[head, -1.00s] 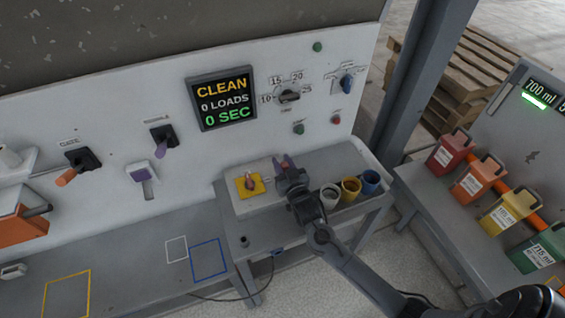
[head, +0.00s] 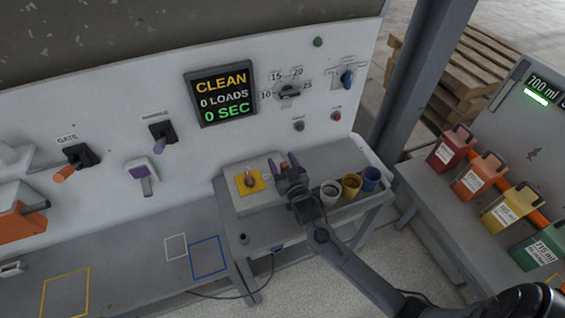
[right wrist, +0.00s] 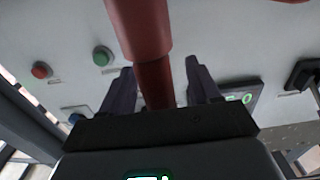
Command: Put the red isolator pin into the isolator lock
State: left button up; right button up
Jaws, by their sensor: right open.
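My right gripper (head: 283,164) is at the grey box on the side bench, just right of the yellow plate (head: 241,190) with a red knob (head: 250,181). Its fingers (right wrist: 160,88) are apart. In the right wrist view a red stepped cylinder, which looks like the isolator pin (right wrist: 140,28), stands between the open fingers, with gaps to both sides. Its lower end is hidden behind the gripper body. In the head view the pin cannot be made out clearly, and whether it sits in the lock cannot be told. My left gripper is not in view.
White, yellow and blue cups (head: 351,186) stand close to the right of my gripper. A small dark cylinder (head: 243,239) is on the bench front. The white panel with the display (head: 222,96) rises behind. Coloured containers (head: 472,178) stand on the right bench.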

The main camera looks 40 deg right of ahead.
jog(key=shift+s, duration=0.15)
jog(key=shift+s+a, duration=0.15)
jog(key=shift+s, duration=0.15)
jog(key=v, duration=1)
jog(key=s+a+f+n+g+y, duration=0.3)
jog(key=s+a+g, duration=0.35)
jog(key=s, duration=0.35)
jog(key=s+a+f+n+g+y, duration=0.25)
jog(key=s+a+g, duration=0.35)
jog(key=s, duration=0.5)
notch_tip(320, 180, up, 26)
jog(key=d+g+p, duration=0.1)
jog(key=p, duration=2.5)
jog(key=shift+s+p, duration=0.2)
jog(key=shift+p, duration=0.15)
